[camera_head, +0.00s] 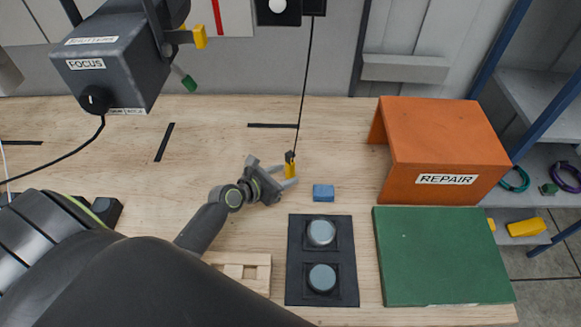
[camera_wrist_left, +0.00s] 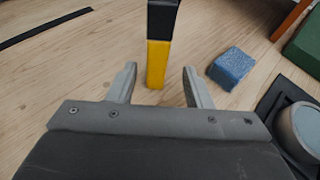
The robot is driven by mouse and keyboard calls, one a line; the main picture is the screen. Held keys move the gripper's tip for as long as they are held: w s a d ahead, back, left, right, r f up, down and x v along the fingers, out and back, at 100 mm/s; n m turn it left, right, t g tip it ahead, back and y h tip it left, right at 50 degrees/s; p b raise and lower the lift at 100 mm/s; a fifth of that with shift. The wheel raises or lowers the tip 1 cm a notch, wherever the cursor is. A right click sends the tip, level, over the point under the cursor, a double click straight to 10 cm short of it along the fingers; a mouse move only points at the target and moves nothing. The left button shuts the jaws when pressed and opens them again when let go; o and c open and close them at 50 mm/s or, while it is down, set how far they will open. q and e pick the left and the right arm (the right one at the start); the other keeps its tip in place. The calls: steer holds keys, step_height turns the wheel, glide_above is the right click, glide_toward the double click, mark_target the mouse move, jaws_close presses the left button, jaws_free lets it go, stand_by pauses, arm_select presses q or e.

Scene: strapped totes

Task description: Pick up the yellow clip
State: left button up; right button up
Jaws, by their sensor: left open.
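The yellow clip (camera_head: 290,171) is upright above the wooden bench, with a black top where a thin dark cord comes down from above. In the left wrist view the clip (camera_wrist_left: 157,64) shows between my left fingertips, with a gap on each side. My left gripper (camera_head: 284,175) is open and empty, its fingers reaching to the clip from the left. It also shows in the left wrist view (camera_wrist_left: 160,70). I cannot tell whether the clip's lower end touches the bench. My right gripper is not in view.
A blue block (camera_head: 323,192) lies just right of the clip. A dark panel with two round grey knobs (camera_head: 321,233) is nearer. An orange REPAIR cover (camera_head: 445,140) and a green mat (camera_head: 440,255) are at right. A FOCUS box (camera_head: 115,60) hangs at upper left.

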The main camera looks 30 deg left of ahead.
mark_target(297, 173)
arm_select(q)
steer(key=shift+x, duration=3.2)
steer(key=shift+a+r, duration=0.1)
steer(key=shift+a, duration=0.05)
jaws_close()
